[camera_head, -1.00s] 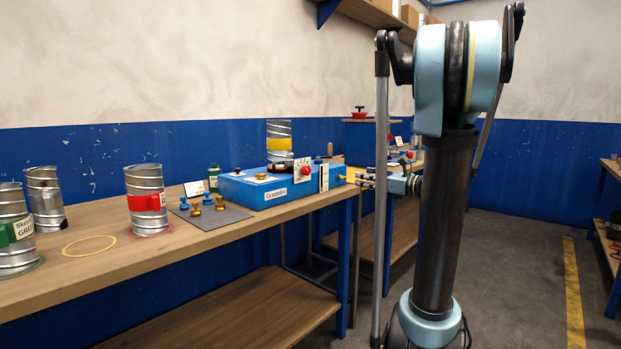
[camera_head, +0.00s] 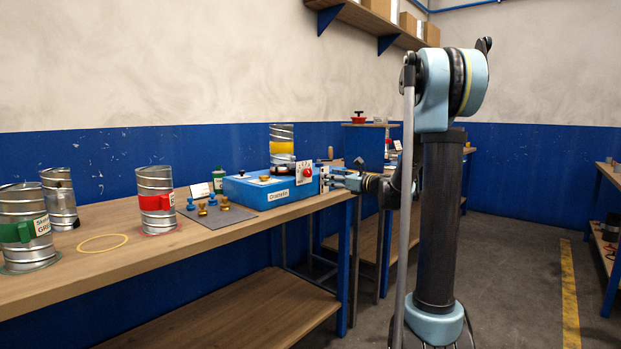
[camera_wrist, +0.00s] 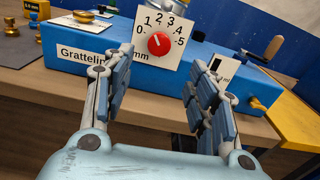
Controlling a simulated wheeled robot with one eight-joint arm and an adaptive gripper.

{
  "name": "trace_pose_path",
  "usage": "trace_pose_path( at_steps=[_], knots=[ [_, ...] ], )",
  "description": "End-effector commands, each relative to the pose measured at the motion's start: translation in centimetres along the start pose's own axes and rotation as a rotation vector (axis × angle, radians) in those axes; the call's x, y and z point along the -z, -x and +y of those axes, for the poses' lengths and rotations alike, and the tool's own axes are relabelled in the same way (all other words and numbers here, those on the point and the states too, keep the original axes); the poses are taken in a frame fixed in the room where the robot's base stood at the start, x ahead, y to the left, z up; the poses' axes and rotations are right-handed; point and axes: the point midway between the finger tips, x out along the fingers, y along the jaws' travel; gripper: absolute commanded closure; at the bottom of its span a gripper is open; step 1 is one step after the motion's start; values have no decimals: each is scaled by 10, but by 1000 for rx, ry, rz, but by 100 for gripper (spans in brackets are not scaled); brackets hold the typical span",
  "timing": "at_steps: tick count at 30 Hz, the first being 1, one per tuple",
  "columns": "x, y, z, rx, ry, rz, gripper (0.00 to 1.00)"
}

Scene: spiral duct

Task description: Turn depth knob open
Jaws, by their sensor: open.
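The depth knob is a round red knob (camera_wrist: 159,43) on a white dial plate (camera_wrist: 163,24) numbered 0 to 5, on the front of a blue box (camera_wrist: 115,70). In the head view the red knob (camera_head: 307,171) sits at the right end of the blue box (camera_head: 262,190). My gripper (camera_wrist: 165,80) is open and empty, its two fingers spread in front of the box, below the knob and apart from it. The head view shows my gripper (camera_head: 330,178) just right of the dial. A white pointer mark on the knob points to the upper left.
A label (camera_wrist: 100,54) on the box is partly hidden by the left finger. A brass knob (camera_wrist: 257,104) projects at the box's right. A grey mat (camera_head: 215,217) with small blue and brass knobs lies to the left. Metal duct pieces (camera_head: 155,185) stand farther left on the bench.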

Motion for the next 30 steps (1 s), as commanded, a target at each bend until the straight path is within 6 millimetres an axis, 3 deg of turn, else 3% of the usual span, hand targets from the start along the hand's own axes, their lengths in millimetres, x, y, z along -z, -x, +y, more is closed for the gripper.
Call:
trace_pose_path(
  at_steps=[9, 18, 30],
  knots=[
    [0, -58, 2, -3, 0, 0, 47],
    [0, -101, 1, -1, 0, 0, 47],
    [0, -113, -1, 2, 0, 0, 47]
  ],
)
